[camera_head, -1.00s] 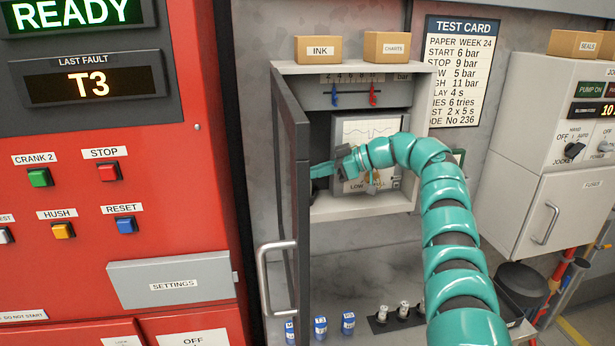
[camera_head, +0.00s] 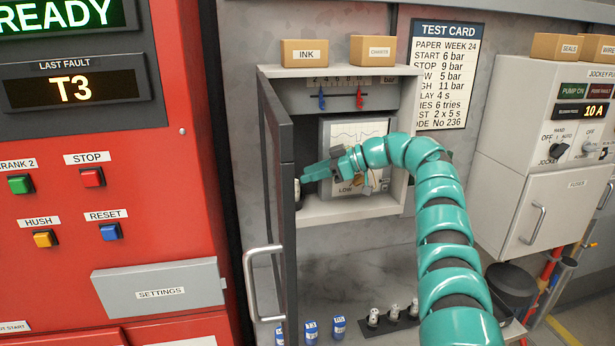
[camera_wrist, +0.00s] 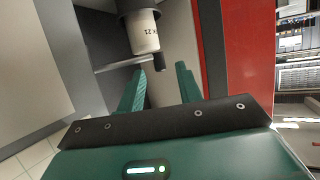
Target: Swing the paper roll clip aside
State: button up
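The paper roll (camera_wrist: 145,35) is a white cylinder marked with a partly hidden "21", under a dark cap in the wrist view. A grey bar with a dark end (camera_wrist: 161,62) crosses just below the roll's end; it looks like the clip. My gripper (camera_wrist: 160,80) is open, its two teal fingers apart and empty, with the bar's dark end just beyond and between the tips. I cannot tell whether they touch. In the head view my gripper (camera_head: 306,173) is inside the open cabinet, left of the chart recorder, and hides part of it.
The open cabinet door (camera_head: 280,200) stands close left of my gripper. The chart recorder (camera_head: 358,135) is to its right. Ink (camera_head: 304,54) and charts (camera_head: 372,50) boxes sit on top of the cabinet. Blue bottles (camera_head: 311,331) stand below.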

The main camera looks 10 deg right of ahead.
jog(key=p+v, duration=0.6)
jog(key=v, duration=0.9)
jog(key=shift+s+d+r, duration=0.15)
jog(key=shift+d+r, duration=0.1)
